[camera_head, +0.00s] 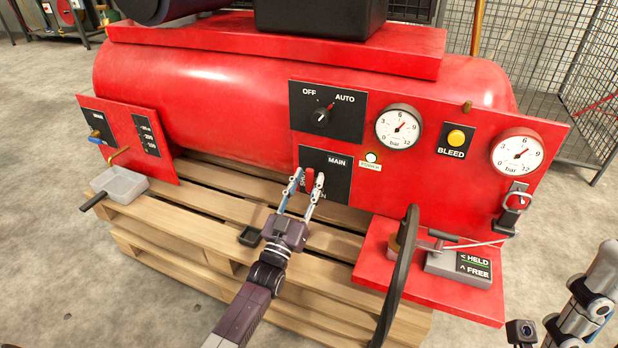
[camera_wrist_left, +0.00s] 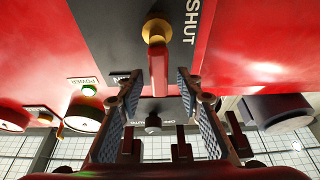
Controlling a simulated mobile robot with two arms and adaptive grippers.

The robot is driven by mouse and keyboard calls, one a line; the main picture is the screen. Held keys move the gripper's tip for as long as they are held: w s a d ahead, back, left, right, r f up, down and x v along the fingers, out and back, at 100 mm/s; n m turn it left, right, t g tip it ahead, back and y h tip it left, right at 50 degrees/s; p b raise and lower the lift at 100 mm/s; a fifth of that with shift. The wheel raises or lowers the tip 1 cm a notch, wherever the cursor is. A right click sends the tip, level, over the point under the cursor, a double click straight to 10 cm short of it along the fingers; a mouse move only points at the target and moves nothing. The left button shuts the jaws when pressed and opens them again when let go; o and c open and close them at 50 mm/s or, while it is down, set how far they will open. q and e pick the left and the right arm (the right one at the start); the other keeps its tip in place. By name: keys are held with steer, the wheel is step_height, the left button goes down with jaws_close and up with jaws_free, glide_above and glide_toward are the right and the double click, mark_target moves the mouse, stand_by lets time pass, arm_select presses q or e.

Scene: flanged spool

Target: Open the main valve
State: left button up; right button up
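The main valve is a short red lever (camera_head: 310,181) on a black plate (camera_head: 341,183) marked MAIN. The lettering beside it is partly hidden by my gripper; SHUT reads in the left wrist view. There the red lever (camera_wrist_left: 158,70) runs from a brass hub (camera_wrist_left: 156,28) towards the fingers. My left gripper (camera_head: 306,183) is at the plate, with its two fingers either side of the lever. The left wrist view shows the fingers (camera_wrist_left: 157,82) apart, with gaps beside the lever. Grey jointed parts of my right arm (camera_head: 580,315) show at the lower right; its fingertips are not clear.
The red tank (camera_head: 220,75) stands on a wooden pallet (camera_head: 190,225). Right of the plate are gauges (camera_head: 399,127) and a yellow BLEED button (camera_head: 456,138). A dark wheel (camera_head: 402,275) and a HELD/FREE block (camera_head: 460,265) stand in front.

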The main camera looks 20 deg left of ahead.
arm_select(q)
steer(key=v, duration=1)
steer(key=shift+s+f, duration=0.15)
steer(key=shift+s, duration=0.1)
